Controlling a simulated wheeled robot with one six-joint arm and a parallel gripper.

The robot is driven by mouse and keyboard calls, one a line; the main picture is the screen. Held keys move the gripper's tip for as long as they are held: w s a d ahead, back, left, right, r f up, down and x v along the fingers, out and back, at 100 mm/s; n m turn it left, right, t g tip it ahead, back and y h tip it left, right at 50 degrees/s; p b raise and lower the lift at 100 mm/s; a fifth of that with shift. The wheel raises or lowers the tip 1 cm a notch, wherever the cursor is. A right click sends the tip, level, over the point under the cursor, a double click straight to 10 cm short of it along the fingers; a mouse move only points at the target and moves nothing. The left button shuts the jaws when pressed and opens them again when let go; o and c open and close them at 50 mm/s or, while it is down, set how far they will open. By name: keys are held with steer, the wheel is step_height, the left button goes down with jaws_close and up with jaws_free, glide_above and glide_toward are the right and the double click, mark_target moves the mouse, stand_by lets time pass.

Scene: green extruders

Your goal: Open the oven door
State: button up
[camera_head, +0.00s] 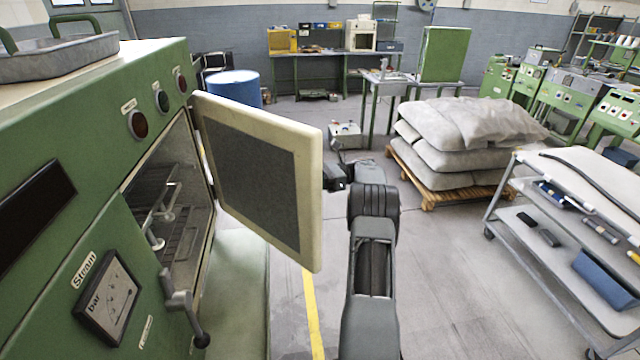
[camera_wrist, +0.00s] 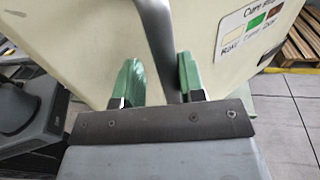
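The green oven (camera_head: 95,215) fills the left of the head view. Its cream door (camera_head: 262,170), with a dark window panel, stands swung wide open, and the oven chamber (camera_head: 172,205) shows. My gripper (camera_wrist: 158,78) is at the door's outer face, and its fingers are hidden behind the door in the head view. In the wrist view a grey metal door handle (camera_wrist: 162,45) passes between the two green fingers. The fingers are apart, with a gap on the left of the handle. The handle lies close to the right finger; contact is unclear.
A pallet of grey sacks (camera_head: 465,135) and a grey cart (camera_head: 570,215) with tools stand to the right. A blue drum (camera_head: 236,86) stands behind the door. The floor between my arm and the cart is clear.

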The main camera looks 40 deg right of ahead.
mark_target(320, 179)
steer(key=s+a+r+p, duration=0.1)
steer(key=s+r, duration=0.2)
steer(key=s+a+r+p, duration=0.2)
steer(key=s+r, duration=0.1)
steer(key=s, duration=0.1)
steer(key=s+a+r+p, duration=0.1)
steer(key=s+r, duration=0.1)
steer(key=s, duration=0.2)
steer(key=shift+a+r+p, duration=0.35)
steer(key=shift+r+p, duration=0.05)
steer(key=shift+s+a+r, duration=0.1)
steer(key=shift+s+a, duration=0.15)
steer(key=shift+s, duration=0.3)
steer(key=shift+c, duration=0.3)
